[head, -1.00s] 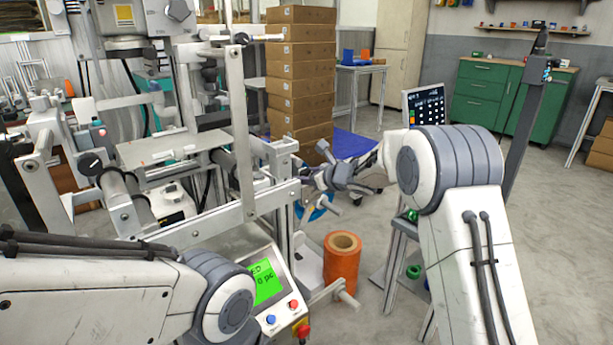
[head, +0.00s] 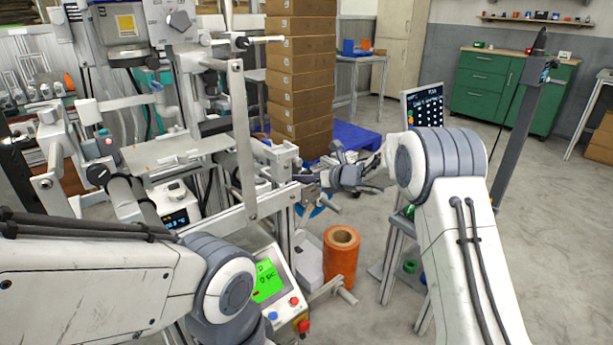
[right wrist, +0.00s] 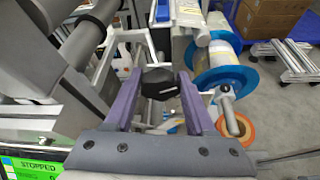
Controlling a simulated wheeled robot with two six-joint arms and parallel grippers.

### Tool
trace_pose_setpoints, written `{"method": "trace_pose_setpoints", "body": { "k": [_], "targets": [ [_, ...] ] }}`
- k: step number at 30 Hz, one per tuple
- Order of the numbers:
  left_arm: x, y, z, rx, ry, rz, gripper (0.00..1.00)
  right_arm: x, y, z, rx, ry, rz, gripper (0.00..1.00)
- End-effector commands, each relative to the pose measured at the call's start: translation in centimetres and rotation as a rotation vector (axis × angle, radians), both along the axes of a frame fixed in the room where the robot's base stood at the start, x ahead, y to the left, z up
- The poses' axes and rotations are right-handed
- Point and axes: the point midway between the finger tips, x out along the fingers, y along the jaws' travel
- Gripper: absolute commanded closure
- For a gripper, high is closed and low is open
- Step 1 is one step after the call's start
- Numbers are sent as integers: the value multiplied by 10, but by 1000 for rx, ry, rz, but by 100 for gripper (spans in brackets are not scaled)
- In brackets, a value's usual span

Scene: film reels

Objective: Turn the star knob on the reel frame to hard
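The star knob (right wrist: 157,82) is dark, with a white mark on its face. In the right wrist view it shows between the purple fingers of my right gripper (right wrist: 158,76). The fingers are open, with a narrow gap on each side of the knob; I cannot tell how deep it sits between them. In the head view my right gripper (head: 308,179) is at the right end of the reel frame (head: 246,150), and the knob is hidden or too small to make out there. My left arm's upper part crosses the lower left, but its gripper is out of view.
An orange roll (head: 341,262) stands below my right gripper. A control panel (head: 272,283) with a green screen is at the frame's front. A blue-flanged reel (right wrist: 224,78) is close right of the fingers. Stacked boxes (head: 300,90) stand behind.

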Motion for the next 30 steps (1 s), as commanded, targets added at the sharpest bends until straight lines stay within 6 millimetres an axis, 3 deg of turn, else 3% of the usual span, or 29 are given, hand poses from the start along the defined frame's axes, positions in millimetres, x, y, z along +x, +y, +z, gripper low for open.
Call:
{"method": "trace_pose_setpoints", "body": {
  "k": [1,2,14,30],
  "targets": [
    [0,0,0,0,0,0,50,0,-1,0,0,-1,-1,26],
    [0,0,0,0,0,0,50,0,-1,0,0,-1,-1,15],
    [0,0,0,0,0,0,50,-3,-4,3,-1,-3,-1,15],
    [0,0,4,0,0,0,50,-67,-59,37,0,-2,-3,15]
  ]
}}
